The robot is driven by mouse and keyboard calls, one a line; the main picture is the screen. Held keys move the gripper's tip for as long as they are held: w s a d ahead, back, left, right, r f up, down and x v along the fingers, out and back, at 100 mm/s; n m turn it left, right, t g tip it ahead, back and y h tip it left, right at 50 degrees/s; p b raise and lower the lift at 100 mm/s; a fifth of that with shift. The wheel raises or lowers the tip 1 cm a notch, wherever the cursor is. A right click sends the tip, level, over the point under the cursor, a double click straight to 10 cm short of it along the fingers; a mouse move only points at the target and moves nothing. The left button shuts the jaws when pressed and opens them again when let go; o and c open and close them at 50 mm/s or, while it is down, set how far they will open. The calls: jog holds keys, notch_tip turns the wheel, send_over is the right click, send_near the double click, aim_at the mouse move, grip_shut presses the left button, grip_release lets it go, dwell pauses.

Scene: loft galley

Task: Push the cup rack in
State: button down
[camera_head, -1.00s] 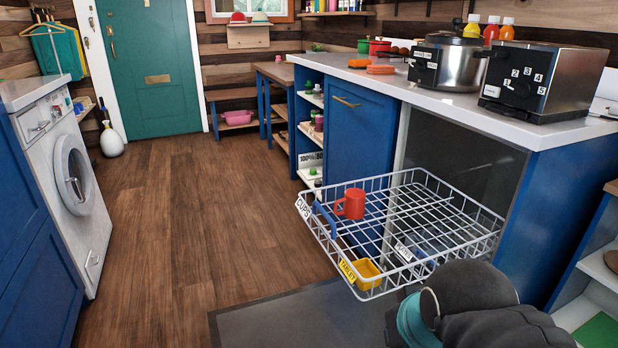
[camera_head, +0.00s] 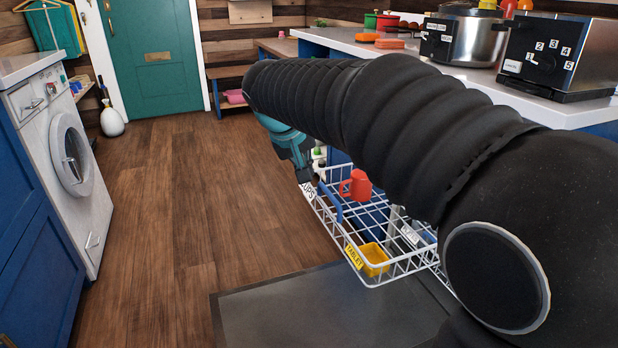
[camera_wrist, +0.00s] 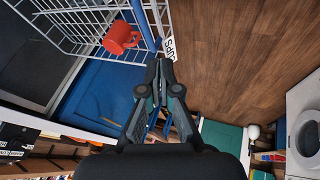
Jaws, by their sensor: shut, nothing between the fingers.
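The white wire cup rack (camera_head: 395,275) stands pulled out over the floor, with a CUPS label at its left corner and a blue handle (camera_head: 330,203) on its outer side. A red mug (camera_head: 356,185) stands in it. In the wrist view the rack (camera_wrist: 82,33), red mug (camera_wrist: 121,38) and blue handle (camera_wrist: 143,24) fill the upper left. My gripper (camera_wrist: 160,62) is shut and empty, its tips close to the handle's end and the CUPS label; I cannot tell if they touch. In the head view my gripper (camera_head: 304,172) is at that corner, and my arm hides the rack's right part and its opening.
A yellow tablet holder (camera_head: 373,257) sits at the rack's near end. The blue cabinet's counter (camera_head: 450,60) holds a steel pot (camera_head: 464,40) and a dark toaster-like box (camera_head: 556,57). A white washing machine (camera_head: 62,165) stands left. The wooden floor (camera_head: 190,210) between is clear.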

jog(key=w+a+f, duration=0.1)
jog(key=w+a, duration=0.3)
jog(key=a, duration=0.1)
jog(key=w+d+f, duration=0.6)
jog(key=d+f, duration=0.1)
jog(key=f, duration=0.2)
jog(key=shift+h, duration=0.4)
jog(key=shift+w+d, duration=0.1)
